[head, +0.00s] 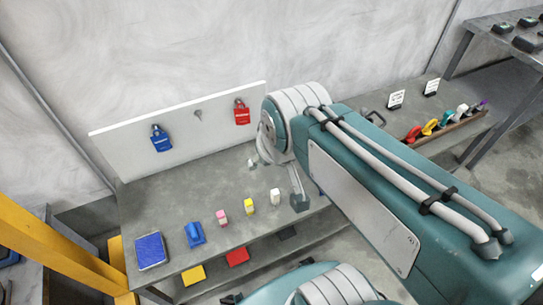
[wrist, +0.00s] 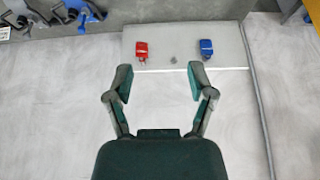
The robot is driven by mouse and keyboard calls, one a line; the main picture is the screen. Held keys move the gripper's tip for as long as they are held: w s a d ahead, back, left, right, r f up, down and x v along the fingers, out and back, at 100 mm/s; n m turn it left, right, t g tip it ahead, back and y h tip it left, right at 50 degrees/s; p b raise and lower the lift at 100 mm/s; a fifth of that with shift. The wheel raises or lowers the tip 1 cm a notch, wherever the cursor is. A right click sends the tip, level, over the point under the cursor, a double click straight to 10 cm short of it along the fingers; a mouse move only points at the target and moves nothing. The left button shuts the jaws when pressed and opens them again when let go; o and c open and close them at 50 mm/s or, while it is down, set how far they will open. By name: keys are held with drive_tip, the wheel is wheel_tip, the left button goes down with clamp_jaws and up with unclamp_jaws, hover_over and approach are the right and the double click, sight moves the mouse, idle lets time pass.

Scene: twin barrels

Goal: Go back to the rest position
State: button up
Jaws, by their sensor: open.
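My gripper (wrist: 162,78) is open in the wrist view, with its two fingers apart and only the pale wall behind the gap. In the head view my gripper (head: 276,181) hangs partly hidden behind my own arm, over the right part of the grey bench (head: 185,190). A blue padlock (head: 161,138) and a red padlock (head: 242,113) hang on the white board (head: 110,142) behind the bench. Both also show in the wrist view, red (wrist: 141,52) at left and blue (wrist: 206,47) at right, apart from the fingers.
A blue pad (head: 150,250), a blue item (head: 195,234) and small pink (head: 222,219), yellow (head: 249,206) and white (head: 275,197) pieces line the bench front. Coloured items (head: 430,127) sit in a rack at right.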

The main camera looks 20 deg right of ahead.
drive_tip(key=shift+s+r, duration=0.25)
drive_tip(key=shift+s, duration=0.5)
drive_tip(key=shift+s+r, duration=0.25)
drive_tip(key=shift+s, duration=0.5)
